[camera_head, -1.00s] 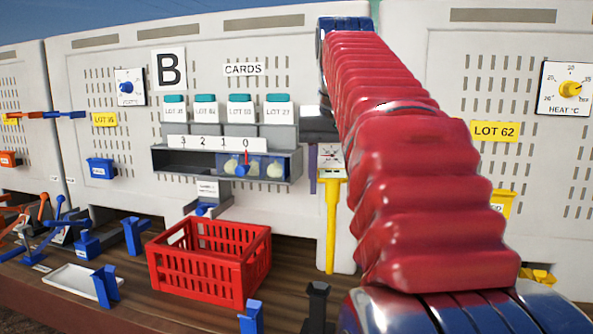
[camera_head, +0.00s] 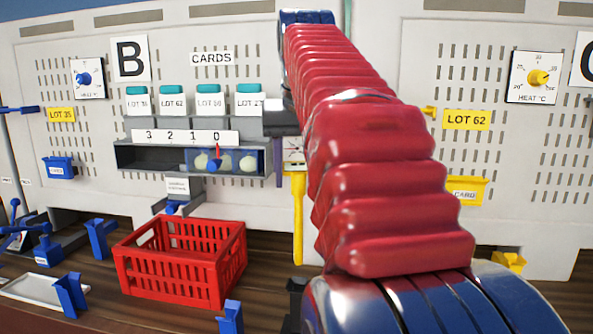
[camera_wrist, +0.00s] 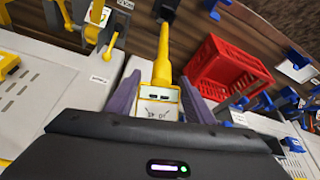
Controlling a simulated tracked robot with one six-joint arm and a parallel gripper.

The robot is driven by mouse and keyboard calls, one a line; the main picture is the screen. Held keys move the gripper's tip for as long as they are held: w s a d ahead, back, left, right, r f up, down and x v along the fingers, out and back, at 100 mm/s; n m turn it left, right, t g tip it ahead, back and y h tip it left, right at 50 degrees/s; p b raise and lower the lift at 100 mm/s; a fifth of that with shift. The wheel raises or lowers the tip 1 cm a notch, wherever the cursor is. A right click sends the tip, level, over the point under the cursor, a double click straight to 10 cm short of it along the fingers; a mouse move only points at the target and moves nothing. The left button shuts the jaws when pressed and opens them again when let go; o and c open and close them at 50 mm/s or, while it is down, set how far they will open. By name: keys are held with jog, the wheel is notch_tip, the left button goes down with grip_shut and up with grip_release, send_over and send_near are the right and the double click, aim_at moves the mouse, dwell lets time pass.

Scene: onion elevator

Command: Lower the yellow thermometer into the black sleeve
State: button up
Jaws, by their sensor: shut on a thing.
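The yellow thermometer (camera_head: 298,218) hangs upright, stem down, in the head view. My gripper (camera_wrist: 161,82) is shut on its square head, with a purple finger on each side in the wrist view. The thermometer (camera_wrist: 163,62) points its stem toward the top of that view. The black sleeve (camera_head: 295,300) stands on the bench below the stem, partly hidden by my arm. The stem's lower end looks just above the sleeve in the head view, apart from it. A black piece that looks like the sleeve (camera_wrist: 167,6) shows at the wrist view's top edge.
A red crate (camera_head: 182,270) stands left of the sleeve, with a blue holder (camera_head: 230,318) between them in front. The grey panel wall (camera_head: 380,60) with a card shelf (camera_head: 150,158) rises behind. A yellow card holder (camera_head: 466,190) is on the right.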

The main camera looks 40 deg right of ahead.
aim_at(299, 240)
jog(key=shift+s+f, duration=0.15)
jog(key=shift+f, duration=8.1)
jog(key=o, duration=1.6)
jog(key=v, duration=1.3)
jog(key=shift+s+a+r, duration=0.1)
jog(key=shift+r, duration=0.2)
